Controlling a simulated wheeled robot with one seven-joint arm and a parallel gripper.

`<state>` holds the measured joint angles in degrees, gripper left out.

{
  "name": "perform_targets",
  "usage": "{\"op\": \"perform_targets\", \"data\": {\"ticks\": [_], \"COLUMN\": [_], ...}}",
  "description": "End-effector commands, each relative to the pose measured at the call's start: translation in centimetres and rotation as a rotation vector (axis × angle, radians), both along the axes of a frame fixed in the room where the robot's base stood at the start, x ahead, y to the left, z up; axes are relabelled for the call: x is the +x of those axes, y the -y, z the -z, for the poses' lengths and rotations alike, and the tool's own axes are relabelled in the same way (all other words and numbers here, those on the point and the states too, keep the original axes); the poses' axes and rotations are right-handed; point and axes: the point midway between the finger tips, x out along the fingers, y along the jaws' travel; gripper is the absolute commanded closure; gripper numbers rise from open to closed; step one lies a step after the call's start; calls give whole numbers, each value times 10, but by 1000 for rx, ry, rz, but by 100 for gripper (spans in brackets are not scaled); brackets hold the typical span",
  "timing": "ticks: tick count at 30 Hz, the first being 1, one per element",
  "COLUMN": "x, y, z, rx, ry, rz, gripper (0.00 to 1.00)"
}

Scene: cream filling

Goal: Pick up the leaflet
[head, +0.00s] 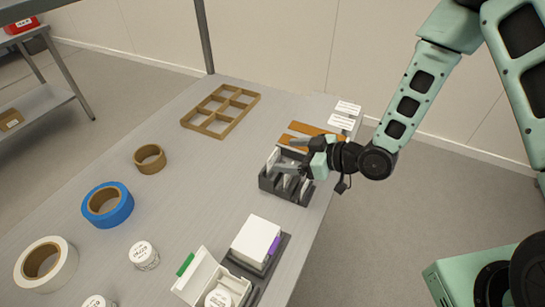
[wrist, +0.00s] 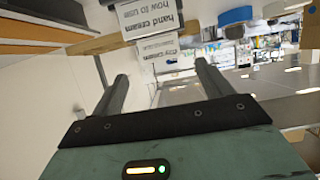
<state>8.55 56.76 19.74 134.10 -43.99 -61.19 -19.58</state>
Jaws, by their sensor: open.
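A dark slotted rack (head: 290,194) stands near the right edge of the table and holds several thin white leaflets (head: 289,182) upright. My gripper (head: 284,156) is open at the rack, its fingers spread over the rear part of it; I cannot tell whether they touch a leaflet. In the wrist view my open gripper (wrist: 162,85) has nothing clearly held between its fingers. Printed white cards show beyond the fingertips there: a "hand cream how to use" card (wrist: 150,17) and a "day cream" card (wrist: 158,45). The fingers partly hide the rack in the head view.
A wooden divided tray (head: 186,122) lies at the back. Brown tape (head: 150,158), blue tape (head: 118,214), white tape (head: 66,265) and a jar (head: 144,255) stand left. A closed white box (head: 255,236) and an open white box (head: 196,278) stand in front. The table's middle is clear.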

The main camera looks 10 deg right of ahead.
Motion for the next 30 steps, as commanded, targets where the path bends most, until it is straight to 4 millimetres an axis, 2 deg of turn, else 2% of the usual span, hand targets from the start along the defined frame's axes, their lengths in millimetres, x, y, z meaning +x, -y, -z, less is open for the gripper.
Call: {"op": "perform_targets", "data": {"ticks": [3,10,18,28,30], "x": [8,16,35,38,38], "y": [-13,-25,-55,-60,-60], "z": [5,11,26,30,30], "rx": [-1,-1,-1,-1,-1], "ry": [0,0,0,-1,-1], "rz": [-2,-1,-1,0,0], "gripper": [22,22,22,22,41]}}
